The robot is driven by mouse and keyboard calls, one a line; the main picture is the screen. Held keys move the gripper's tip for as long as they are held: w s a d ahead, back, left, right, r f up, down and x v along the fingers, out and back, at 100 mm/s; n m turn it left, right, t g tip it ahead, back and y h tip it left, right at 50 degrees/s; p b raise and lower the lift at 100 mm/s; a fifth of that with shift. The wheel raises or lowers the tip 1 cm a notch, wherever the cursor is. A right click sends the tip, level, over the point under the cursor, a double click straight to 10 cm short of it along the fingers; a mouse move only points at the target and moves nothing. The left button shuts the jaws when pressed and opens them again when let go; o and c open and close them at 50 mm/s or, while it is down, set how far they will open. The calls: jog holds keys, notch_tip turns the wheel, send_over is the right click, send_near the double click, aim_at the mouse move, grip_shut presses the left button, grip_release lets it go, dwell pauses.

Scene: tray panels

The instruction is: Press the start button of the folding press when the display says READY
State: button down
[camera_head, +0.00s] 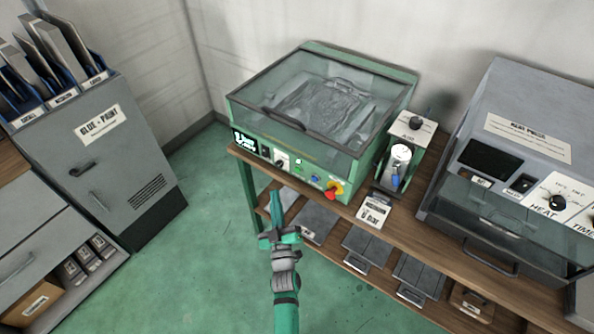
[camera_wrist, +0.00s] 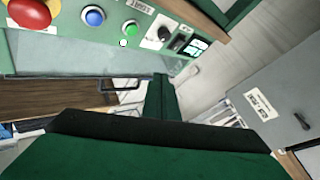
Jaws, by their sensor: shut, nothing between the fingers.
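A green machine (camera_head: 331,166) with a clear lid stands on the wooden bench; its name is not readable, so I cannot tell if it is the folding press. Its front panel has a black-and-white plate or display (camera_head: 245,142), illegible here, a green button (camera_wrist: 130,28), a blue button (camera_wrist: 93,17) and a red stop knob (camera_wrist: 30,13) on yellow. A grey machine (camera_head: 530,105) with a dark display (camera_head: 488,158) and a HEAT knob stands at the right. My gripper (camera_head: 277,207) is shut and empty, below and in front of the green panel, touching nothing visible.
Dark trays (camera_head: 368,246) lie on the shelf below. A grey GLUE + PAINT cabinet (camera_head: 125,150) stands at the left. The green floor (camera_head: 195,255) between is clear.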

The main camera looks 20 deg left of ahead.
jog(key=shift+w, duration=0.1)
jog(key=shift+w+d, duration=0.5)
jog(key=shift+w, duration=0.85)
jog(key=shift+w+d, duration=0.55)
jog(key=shift+w, duration=0.8)
jog(key=shift+w+d, duration=0.5)
jog(key=shift+w, duration=0.85)
jog(key=shift+w, duration=0.15)
jog(key=shift+w+d, duration=0.15)
jog(key=shift+w, duration=0.1)
jog(key=shift+w+d, duration=0.15)
jog(key=shift+w, duration=0.3)
jog(key=shift+s, duration=0.15)
jog(key=shift+s+a, duration=0.25)
jog(key=shift+s, duration=0.5)
jog(key=shift+s+a, duration=0.3)
jog(key=shift+s, duration=0.5)
jog(key=shift+s+a, duration=0.3)
jog(key=shift+s, duration=0.45)
jog(key=shift+s+a, duration=0.3)
jog(key=shift+s, duration=0.5)
